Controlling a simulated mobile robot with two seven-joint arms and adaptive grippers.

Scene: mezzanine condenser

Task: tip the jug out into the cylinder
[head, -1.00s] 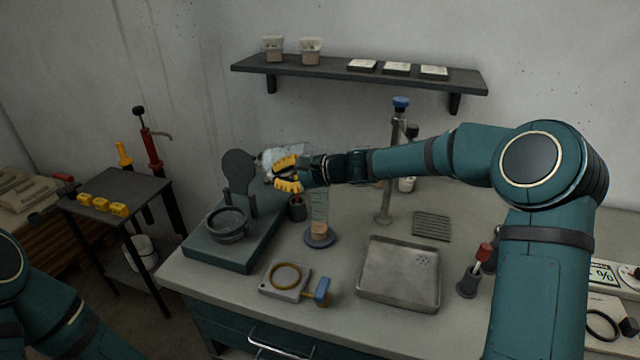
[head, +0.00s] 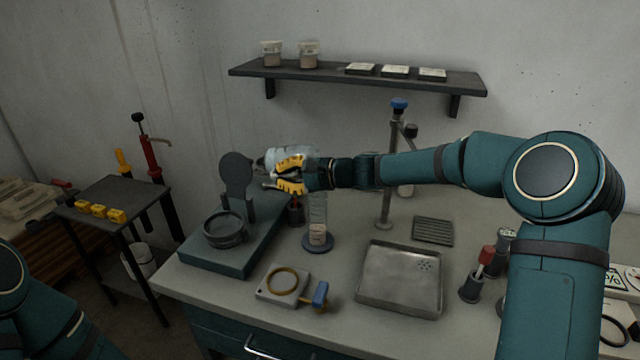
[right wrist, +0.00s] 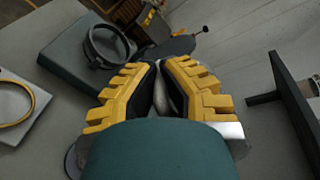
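My right gripper (head: 284,176) is shut on the clear jug (head: 285,155) and holds it in the air above the bench. The fingers hide part of the jug, and I cannot tell its exact tilt or contents. In the right wrist view the gripper (right wrist: 161,75) has its yellow fingers close together on a narrow grey piece. The clear cylinder (head: 318,208) stands upright on a round blue-grey base, below and slightly right of the gripper, with a tan-pink fill low inside. My left gripper is out of view; only part of that arm shows at lower left.
A teal stand (head: 205,255) with a dark ring dish (head: 224,230) is left of the cylinder. A metal tray (head: 400,305), a ring plate (head: 283,286) and a tall post (head: 386,190) stand around it. A wall shelf (head: 350,76) hangs behind.

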